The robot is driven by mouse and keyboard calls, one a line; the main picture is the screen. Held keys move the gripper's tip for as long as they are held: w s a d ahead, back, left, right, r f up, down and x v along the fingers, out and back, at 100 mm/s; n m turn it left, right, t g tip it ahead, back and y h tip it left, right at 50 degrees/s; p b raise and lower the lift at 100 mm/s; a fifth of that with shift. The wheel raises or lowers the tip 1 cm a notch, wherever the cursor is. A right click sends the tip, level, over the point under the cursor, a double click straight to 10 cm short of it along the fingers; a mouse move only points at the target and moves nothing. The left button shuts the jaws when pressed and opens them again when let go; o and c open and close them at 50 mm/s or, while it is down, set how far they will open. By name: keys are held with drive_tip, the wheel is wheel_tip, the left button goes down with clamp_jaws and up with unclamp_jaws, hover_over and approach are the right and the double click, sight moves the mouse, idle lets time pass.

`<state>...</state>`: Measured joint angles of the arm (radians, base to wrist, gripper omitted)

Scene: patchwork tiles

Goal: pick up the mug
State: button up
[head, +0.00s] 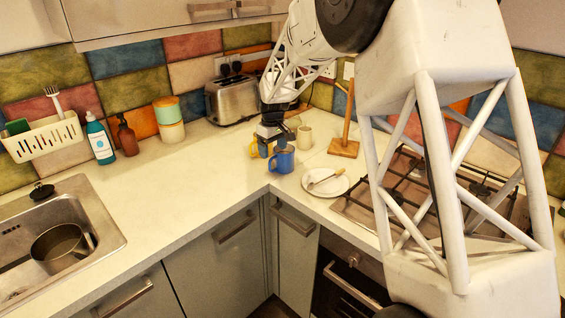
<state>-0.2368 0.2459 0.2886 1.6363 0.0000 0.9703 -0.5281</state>
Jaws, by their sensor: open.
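A blue mug (283,161) stands upright on the pale counter near its inner corner. My gripper (268,148) is open and points down just behind and to the left of the blue mug. From this angle I cannot tell whether a finger touches the mug. A yellow item (254,149), partly hidden by the gripper, sits at its left. A cream mug or cup (304,138) stands behind and to the right of the blue mug.
A white plate (325,182) with a utensil lies right of the blue mug. A wooden stand (344,148), a gas hob (405,185) and a toaster (232,99) are nearby. The counter (190,185) to the left is clear up to the sink (75,240).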

drive_tip(key=shift+f, duration=0.6)
drive_tip(key=shift+f, duration=2.6)
drive_tip(key=c, duration=1.3)
drive_tip(key=shift+r, duration=0.35)
drive_tip(key=shift+r, duration=4.55)
drive_tip(key=shift+r, duration=0.1)
